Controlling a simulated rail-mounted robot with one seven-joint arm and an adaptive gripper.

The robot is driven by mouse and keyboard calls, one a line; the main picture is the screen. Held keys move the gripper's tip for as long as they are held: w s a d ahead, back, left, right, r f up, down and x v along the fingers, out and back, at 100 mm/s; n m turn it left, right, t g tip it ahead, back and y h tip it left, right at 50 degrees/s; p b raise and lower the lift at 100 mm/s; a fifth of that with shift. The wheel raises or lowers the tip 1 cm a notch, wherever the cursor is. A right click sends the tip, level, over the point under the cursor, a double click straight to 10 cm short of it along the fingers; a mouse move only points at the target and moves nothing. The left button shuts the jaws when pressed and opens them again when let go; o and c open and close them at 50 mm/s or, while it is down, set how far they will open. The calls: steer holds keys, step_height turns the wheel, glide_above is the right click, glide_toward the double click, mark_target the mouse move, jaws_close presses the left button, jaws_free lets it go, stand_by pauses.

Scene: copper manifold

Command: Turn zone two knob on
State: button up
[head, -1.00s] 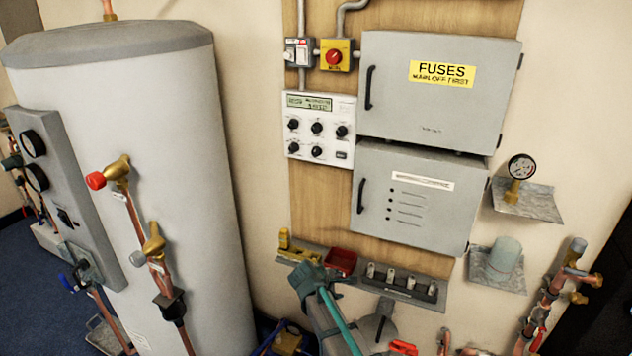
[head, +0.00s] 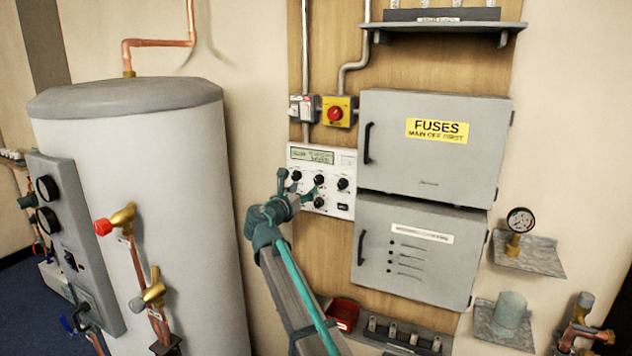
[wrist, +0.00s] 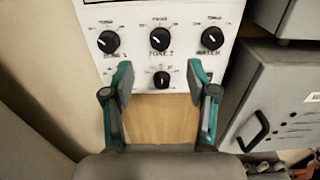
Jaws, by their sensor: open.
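The white control panel (head: 346,160) has a small display and dark knobs in two rows; my gripper covers part of it in the head view. In the wrist view the top row holds a left knob (wrist: 108,41), a middle knob (wrist: 159,39) and a right knob (wrist: 212,38). A lower middle knob (wrist: 162,79) shows between my fingertips, its pale mark near vertical. Blurred labels, one resembling "ZONE 2", lie between the rows; which row they name is unclear. My gripper (head: 300,186) is open and empty in front of the panel, fingers (wrist: 160,76) either side of the lower knob; contact is unclear.
Grey fuse boxes (head: 422,195) with black handles stand just right of the panel. A yellow isolator with a red knob (head: 335,113) is above it. A large white cylinder (head: 160,190) with pipes fills the left. Bare wooden board (wrist: 160,118) lies below the panel.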

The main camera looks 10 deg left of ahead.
mark_target(317, 180)
steer(key=p+x, duration=0.2)
steer(key=x, duration=0.6)
steer(key=shift+w+d, duration=0.15)
steer(key=shift+w, duration=0.2)
steer(key=shift+f, duration=0.1)
jaws_close()
